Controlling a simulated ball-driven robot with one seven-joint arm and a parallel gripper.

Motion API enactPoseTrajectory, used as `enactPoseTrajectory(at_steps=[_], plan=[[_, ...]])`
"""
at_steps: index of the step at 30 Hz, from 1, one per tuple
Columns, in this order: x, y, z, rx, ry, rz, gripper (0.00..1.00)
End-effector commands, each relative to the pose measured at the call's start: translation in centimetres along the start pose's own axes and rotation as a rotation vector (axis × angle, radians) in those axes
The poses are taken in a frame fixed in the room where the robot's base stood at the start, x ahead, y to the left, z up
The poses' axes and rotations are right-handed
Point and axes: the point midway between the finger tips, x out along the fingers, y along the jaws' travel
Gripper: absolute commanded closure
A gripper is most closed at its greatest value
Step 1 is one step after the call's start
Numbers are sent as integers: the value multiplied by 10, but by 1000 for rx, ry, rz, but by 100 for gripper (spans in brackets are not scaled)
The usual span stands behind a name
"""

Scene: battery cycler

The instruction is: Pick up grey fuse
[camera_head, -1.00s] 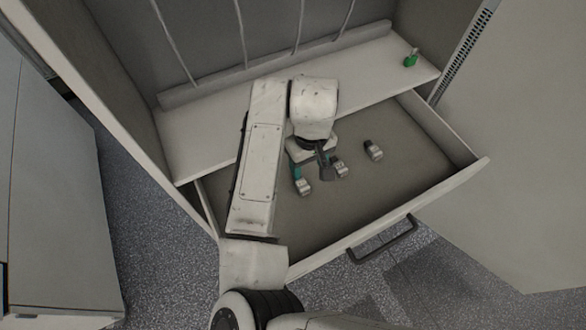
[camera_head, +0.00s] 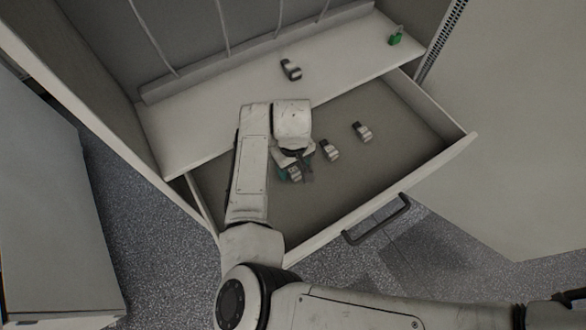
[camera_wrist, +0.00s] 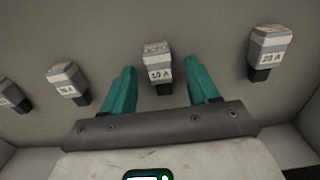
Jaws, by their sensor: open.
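Several grey fuses with black ends lie in a row in the wrist view. One marked 10 A (camera_wrist: 158,68) lies between the two teal fingers of my gripper (camera_wrist: 160,82). My gripper is open, and I cannot tell whether the fingers touch this fuse. A fuse marked 20 A (camera_wrist: 268,50) lies to the right, and another fuse (camera_wrist: 68,83) to the left. In the head view my gripper (camera_head: 296,172) is low over the open drawer, partly hiding a fuse. Two more fuses, a middle one (camera_head: 329,150) and a farther one (camera_head: 361,131), lie to its right.
The drawer (camera_head: 420,125) is open, with free floor at its right. A shelf (camera_head: 200,130) behind it bears a dark-and-light fuse-like piece (camera_head: 291,70) and a green object (camera_head: 396,37). The drawer's front wall (camera_head: 400,185) and handle (camera_head: 376,220) are nearest me.

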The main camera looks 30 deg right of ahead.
Motion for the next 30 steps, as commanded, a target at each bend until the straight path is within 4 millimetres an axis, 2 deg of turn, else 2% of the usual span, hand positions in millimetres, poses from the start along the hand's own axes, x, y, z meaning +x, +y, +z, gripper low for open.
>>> enactPoseTrajectory(at_steps=[9, 26, 30], plan=[[4, 0, 0, 0, 0, 0, 42], [4, 0, 0, 0, 0, 0, 96], [4, 0, 0, 0, 1, 0, 98]])
